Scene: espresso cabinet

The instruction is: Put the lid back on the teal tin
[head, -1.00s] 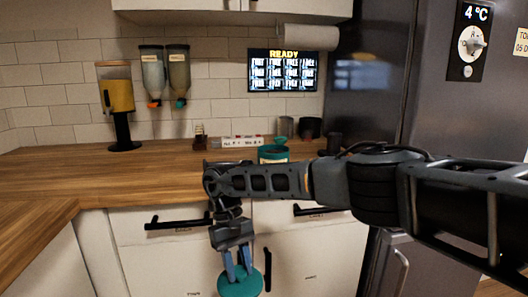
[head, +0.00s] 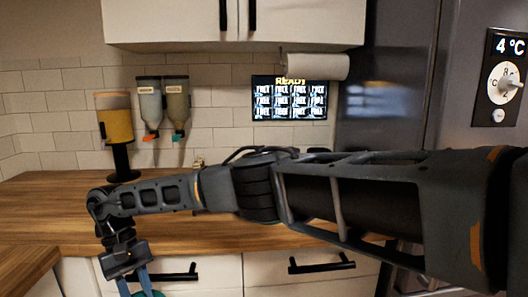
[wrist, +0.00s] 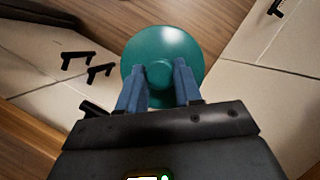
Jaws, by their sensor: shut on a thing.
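My gripper (wrist: 159,80) is shut on the knob of the round teal lid (wrist: 166,43) in the wrist view. The lid sits flat across the fingertips, with nothing touching its rim that I can see. In the head view my gripper (head: 136,282) is at the bottom left, pointing down, low in front of the counter, and only a sliver of the lid (head: 150,294) shows at the picture's edge. The teal tin is not visible now; my arm covers the part of the counter where it stood in the earlier head view.
The wooden counter (head: 50,190) is clear at its left. A dispenser (head: 117,130) stands at the back, and two bottles (head: 150,103) hang on the wall. Drawer handles (head: 322,263) jut from the fronts below. The fridge (head: 445,60) stands at the right.

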